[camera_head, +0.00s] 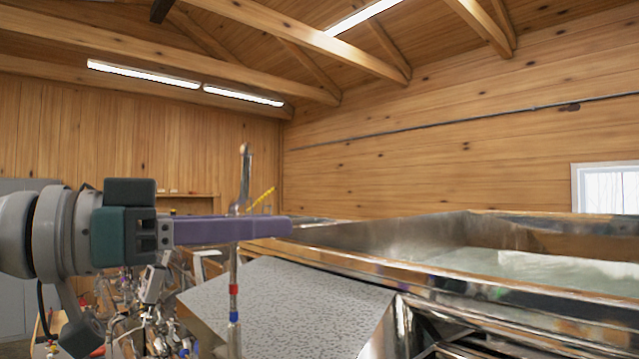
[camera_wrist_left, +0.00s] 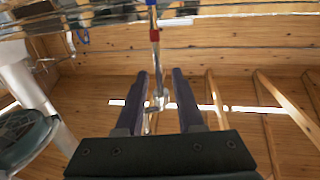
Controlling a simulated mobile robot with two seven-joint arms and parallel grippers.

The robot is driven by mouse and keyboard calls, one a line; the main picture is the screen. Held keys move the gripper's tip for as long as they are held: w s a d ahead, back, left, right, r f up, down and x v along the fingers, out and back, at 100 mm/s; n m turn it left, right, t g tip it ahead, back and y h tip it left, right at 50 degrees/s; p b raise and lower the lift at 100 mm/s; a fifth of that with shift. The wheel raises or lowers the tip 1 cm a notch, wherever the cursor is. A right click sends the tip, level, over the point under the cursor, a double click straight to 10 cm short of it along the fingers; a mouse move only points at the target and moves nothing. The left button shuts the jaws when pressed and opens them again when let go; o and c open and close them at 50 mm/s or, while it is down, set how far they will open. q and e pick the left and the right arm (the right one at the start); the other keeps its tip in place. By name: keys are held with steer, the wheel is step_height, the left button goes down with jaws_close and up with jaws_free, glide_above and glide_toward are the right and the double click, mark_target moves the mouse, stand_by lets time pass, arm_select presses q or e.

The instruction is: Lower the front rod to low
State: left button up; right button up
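The front rod (camera_head: 233,288) stands upright beside the evaporator, with a red band above a blue band and a flat metal handle (camera_head: 245,178) at its top. My left gripper (camera_head: 284,228) reaches in from the left, its long purple fingers level across the rod, below the handle and above the red band. In the left wrist view, the rod (camera_wrist_left: 154,38) runs between the two fingers of the left gripper (camera_wrist_left: 161,74). The fingers are apart, with a gap visible beside the rod, so the gripper looks open around it. My right gripper is not in view.
The shiny metal evaporator pan (camera_head: 360,240) fills the right side, with pale liquid (camera_head: 540,268) in it. A grey speckled sloping panel (camera_head: 290,300) lies just right of the rod. Pipes and valves (camera_head: 150,300) crowd the lower left. The space above the pan is free.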

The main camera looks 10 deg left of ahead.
arm_select(q)
steer(key=shift+w+d+f, duration=0.1)
steer(key=shift+w+d, duration=0.4)
steer(key=shift+d, duration=0.05)
jaws_close()
stand_by(1.1)
